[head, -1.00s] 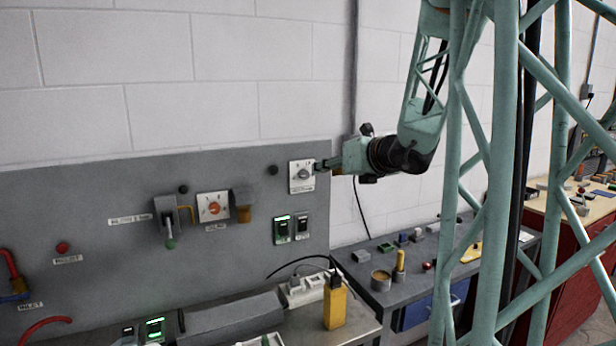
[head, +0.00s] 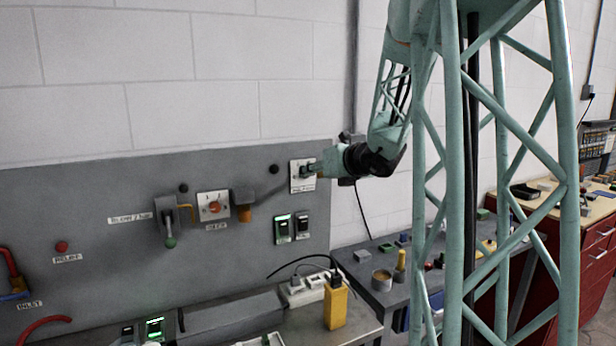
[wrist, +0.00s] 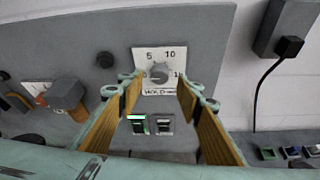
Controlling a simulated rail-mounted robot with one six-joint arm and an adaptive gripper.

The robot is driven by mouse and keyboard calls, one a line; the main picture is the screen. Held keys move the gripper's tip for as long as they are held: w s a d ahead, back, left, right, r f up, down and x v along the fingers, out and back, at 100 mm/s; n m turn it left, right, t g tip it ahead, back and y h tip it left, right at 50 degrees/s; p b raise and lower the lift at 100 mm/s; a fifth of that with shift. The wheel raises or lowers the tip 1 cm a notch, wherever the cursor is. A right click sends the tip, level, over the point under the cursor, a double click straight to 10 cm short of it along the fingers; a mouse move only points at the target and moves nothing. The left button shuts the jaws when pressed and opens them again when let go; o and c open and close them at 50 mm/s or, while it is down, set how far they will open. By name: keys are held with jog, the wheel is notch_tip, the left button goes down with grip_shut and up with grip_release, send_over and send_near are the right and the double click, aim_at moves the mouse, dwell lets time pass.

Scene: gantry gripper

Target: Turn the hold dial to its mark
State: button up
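The hold dial (wrist: 158,73) is a round grey knob on a white plate (wrist: 148,55) marked 5, 10 and a partly hidden number at right. Its lower label is too blurred to read fully. In the head view the plate (head: 296,184) is at the panel's upper right, with the knob largely covered by my gripper (head: 311,170). In the wrist view my gripper (wrist: 160,82) is open, its two wooden-faced fingers apart on the left and right of the knob. A gap shows on both sides; I cannot tell how deep the tips reach.
Two switches (wrist: 150,124) sit just below. A yellow device (head: 336,306) stands on the bench.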

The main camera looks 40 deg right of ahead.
jog(key=shift+x, duration=1.95)
jog(key=c, duration=0.8)
jog(key=shift+c, duration=0.2)
